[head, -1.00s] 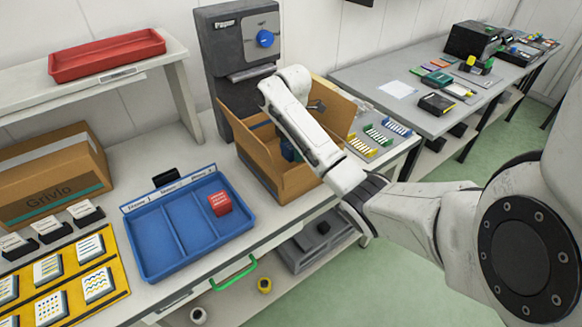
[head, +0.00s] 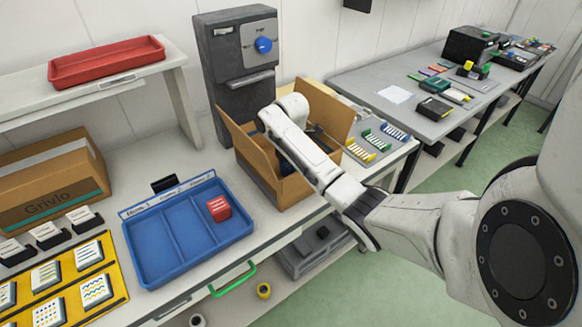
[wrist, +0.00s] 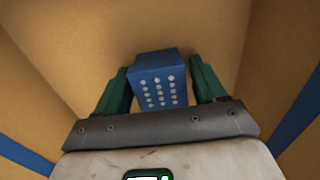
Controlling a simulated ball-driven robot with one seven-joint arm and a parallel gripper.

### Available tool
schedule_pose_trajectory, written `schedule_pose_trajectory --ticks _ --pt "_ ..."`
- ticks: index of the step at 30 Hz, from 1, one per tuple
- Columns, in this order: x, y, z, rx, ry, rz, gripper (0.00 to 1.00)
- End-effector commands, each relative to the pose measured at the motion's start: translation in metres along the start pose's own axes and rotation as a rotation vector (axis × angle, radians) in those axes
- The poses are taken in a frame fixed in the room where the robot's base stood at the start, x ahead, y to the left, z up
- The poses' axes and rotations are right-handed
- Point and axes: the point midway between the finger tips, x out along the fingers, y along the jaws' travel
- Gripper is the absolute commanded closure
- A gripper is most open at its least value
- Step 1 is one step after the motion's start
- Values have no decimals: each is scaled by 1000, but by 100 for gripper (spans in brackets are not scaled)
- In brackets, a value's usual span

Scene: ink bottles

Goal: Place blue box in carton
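The open cardboard carton (head: 294,190) stands on the bench with its flaps spread. My gripper reaches down into it, and the carton and my arm hide most of it in the head view. In the wrist view, the blue box (wrist: 160,88) with rows of white dots sits between the green fingers of my gripper (wrist: 161,84). I cannot tell whether the box touches the carton floor.
A blue tray (head: 150,275) with a red box (head: 219,208) in one compartment is left of the carton. A grey dispenser (head: 237,75) stands behind it. Small coloured racks (head: 376,142) lie to its right. A closed carton (head: 45,180) and yellow mat (head: 125,290) are farther left.

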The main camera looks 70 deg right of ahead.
Motion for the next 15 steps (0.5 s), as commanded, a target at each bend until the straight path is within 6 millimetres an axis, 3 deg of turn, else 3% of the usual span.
schedule_pose_trajectory --ticks 4,15 --pt "0 0 0 0 0 0 17" --pt "-11 1 0 -1 0 4 17"
